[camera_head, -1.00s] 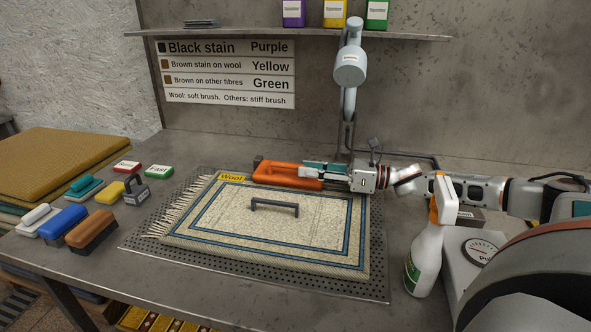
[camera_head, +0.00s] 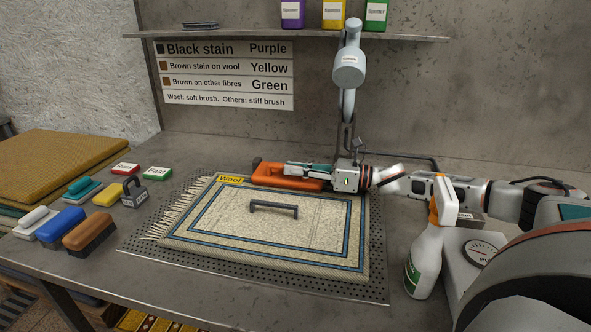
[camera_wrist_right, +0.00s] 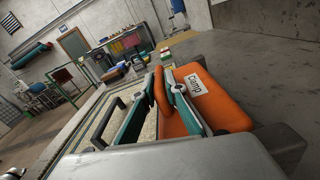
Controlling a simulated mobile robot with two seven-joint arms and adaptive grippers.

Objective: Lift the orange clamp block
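The orange clamp block (camera_head: 262,174) lies along the back edge of the wool rug, behind the rug's dark handle. In the right wrist view the block (camera_wrist_right: 212,112) carries a white "Clamp" label, and its raised orange handle (camera_wrist_right: 160,92) stands between my teal fingers. My right gripper (camera_head: 290,168) is over the block's right part, reaching in from the right. In the wrist view the right gripper (camera_wrist_right: 163,85) looks open around the handle, with a gap on the left finger's side. Contact at the right finger is unclear. My left gripper is out of view.
The rug (camera_head: 215,225) lies on a perforated metal plate (camera_head: 150,253), with a dark handle (camera_head: 273,209) on top. A lamp (camera_head: 348,75) stands behind the gripper. A spray bottle (camera_head: 424,262) and gauge box (camera_head: 478,258) stand right. Brushes (camera_head: 90,232) are at left.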

